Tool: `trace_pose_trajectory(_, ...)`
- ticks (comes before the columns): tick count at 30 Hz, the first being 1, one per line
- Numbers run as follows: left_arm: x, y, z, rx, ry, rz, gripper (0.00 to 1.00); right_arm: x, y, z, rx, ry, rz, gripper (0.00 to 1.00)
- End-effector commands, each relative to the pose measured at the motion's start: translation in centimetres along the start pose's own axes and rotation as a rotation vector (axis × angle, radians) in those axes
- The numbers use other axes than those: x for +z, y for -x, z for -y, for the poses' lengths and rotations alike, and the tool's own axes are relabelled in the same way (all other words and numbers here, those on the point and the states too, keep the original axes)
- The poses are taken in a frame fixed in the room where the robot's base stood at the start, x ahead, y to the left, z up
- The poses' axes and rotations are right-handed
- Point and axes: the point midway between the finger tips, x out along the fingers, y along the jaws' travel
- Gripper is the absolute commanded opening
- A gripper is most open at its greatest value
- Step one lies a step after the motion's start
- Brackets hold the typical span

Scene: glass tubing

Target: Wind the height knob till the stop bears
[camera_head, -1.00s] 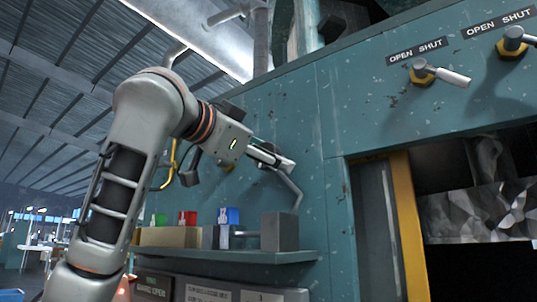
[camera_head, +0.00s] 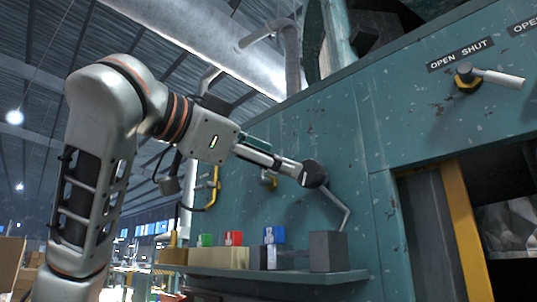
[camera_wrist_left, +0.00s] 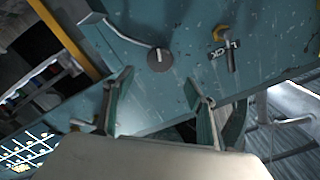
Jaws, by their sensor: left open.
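The height knob appears to be the dark round disc (camera_head: 315,173) on the teal panel, with a bent grey rod (camera_head: 336,205) running down from beside it. In the left wrist view the knob (camera_wrist_left: 159,59) shows a pale line on its face, and the rod (camera_wrist_left: 122,34) runs to the upper left. My left gripper (camera_head: 301,178) is just left of the knob in the head view. In the left wrist view its fingers (camera_wrist_left: 160,82) are spread and empty, with the knob beyond the gap. I cannot tell which part is the stop. My right gripper is out of view.
A shelf (camera_head: 340,277) below carries a grey block (camera_head: 326,251) and red, green and blue blocks. A yellow-based lever (camera_wrist_left: 224,48) labelled LOCK is beside the knob. An OPEN SHUT valve (camera_head: 480,76) is at upper right.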

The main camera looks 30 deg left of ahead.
Motion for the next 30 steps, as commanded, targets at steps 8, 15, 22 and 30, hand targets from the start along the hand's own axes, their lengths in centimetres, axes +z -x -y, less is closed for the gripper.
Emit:
trace_pose_trajectory(8,0.0,0.9,0.0,0.001,0.000,0.000,0.57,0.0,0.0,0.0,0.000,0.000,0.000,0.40)
trace_pose_trajectory(15,-0.3,0.9,-0.1,-0.001,0.004,-0.007,0.57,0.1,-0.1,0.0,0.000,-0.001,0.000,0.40)
trace_pose_trajectory(22,-3.7,2.2,0.6,-0.049,0.111,-0.093,0.57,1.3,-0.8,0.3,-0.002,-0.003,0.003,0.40)
trace_pose_trajectory(30,-3.7,1.4,1.8,-0.061,0.425,-0.125,0.57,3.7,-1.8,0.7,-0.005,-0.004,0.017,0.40)
